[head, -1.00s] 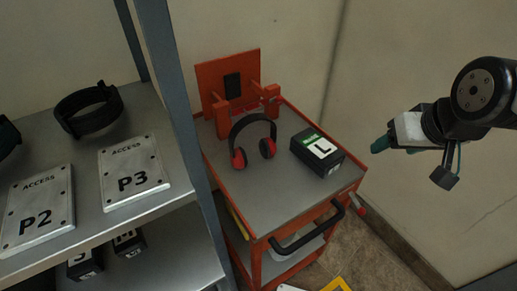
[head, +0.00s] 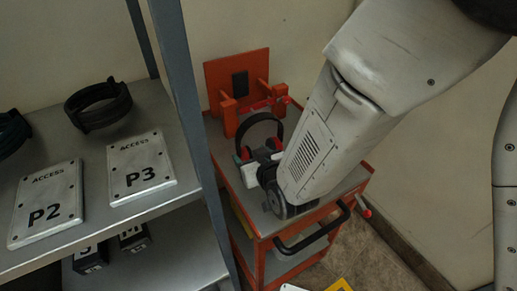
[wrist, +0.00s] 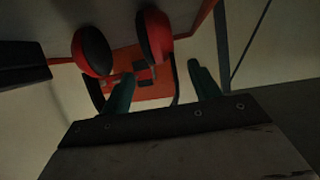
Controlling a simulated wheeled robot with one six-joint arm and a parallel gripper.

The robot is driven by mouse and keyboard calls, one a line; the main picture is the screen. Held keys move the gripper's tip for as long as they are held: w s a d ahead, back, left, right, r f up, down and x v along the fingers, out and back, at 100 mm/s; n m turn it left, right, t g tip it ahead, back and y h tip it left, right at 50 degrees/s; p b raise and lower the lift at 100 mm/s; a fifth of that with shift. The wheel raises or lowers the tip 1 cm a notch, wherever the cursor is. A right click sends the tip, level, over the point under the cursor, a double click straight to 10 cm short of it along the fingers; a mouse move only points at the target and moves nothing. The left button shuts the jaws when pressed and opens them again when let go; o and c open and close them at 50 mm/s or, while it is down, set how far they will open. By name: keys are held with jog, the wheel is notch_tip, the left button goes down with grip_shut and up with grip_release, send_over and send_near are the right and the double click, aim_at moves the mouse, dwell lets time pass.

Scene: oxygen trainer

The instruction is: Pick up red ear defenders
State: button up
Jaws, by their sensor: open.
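The red ear defenders (head: 258,117) stand on the cart's grey top, with the black headband arched above the red cups. My gripper (head: 249,160) is low over the cart in front of them, and my arm partly hides the cups. In the wrist view the two red-and-black cups (wrist: 154,36) are close to my gripper (wrist: 161,80). Its green fingertips are spread apart with nothing held between them. I cannot tell whether a finger touches the ear defenders.
The orange cart (head: 257,249) has an upright orange bracket (head: 222,77) behind the ear defenders and a black handle (head: 318,232) in front. A grey shelf (head: 97,214) with P2 and P3 plates stands close at left. A dark block (wrist: 20,68) shows at the wrist view's left edge.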

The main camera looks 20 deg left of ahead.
aim_at(243, 148)
jog(key=x, duration=0.5)
jog(key=shift+a, duration=0.25)
jog(key=shift+c, duration=0.3)
jog(key=c, duration=1.1)
jog(key=shift+c, duration=0.2)
